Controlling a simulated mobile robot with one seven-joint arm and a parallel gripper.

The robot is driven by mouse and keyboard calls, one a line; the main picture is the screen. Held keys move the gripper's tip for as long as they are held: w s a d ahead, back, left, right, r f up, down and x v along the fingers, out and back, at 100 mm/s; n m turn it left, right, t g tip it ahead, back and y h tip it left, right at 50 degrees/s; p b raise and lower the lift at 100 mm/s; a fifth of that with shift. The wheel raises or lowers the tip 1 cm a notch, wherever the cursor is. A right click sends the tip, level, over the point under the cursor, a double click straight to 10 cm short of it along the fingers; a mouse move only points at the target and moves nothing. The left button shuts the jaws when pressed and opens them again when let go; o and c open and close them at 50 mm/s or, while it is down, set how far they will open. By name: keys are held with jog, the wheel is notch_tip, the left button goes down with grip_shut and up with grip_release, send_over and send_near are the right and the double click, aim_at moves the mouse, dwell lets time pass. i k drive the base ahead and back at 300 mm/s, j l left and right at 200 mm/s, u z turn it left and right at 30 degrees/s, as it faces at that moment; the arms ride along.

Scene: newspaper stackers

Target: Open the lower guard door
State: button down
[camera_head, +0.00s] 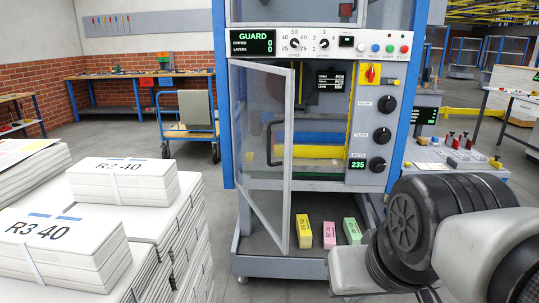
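The lower guard door (258,120) is a clear panel in a light grey frame on the front of the blue-framed stacker (221,90). It is hinged at its left side. Its right edge stands out toward me, away from the machine, so the door is partly open. A black handle (270,145) shows near that free edge. Behind it the opening shows blue and yellow parts. My arm reaches in from the lower right, in front of the machine's lower right corner. My gripper does not show, and no contact with the door is visible.
Bundles of paper, R2 40 (122,184) and R3 40 (60,250), sit on stacks at the left. Yellow, pink and green blocks (330,235) lie on the machine's base. A control panel (372,120) is right of the opening. A blue cart (190,125) stands behind left.

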aim_at(290, 74)
jog(key=i+l+u, duration=0.4)
jog(key=i+l, duration=0.25)
jog(key=i, duration=0.15)
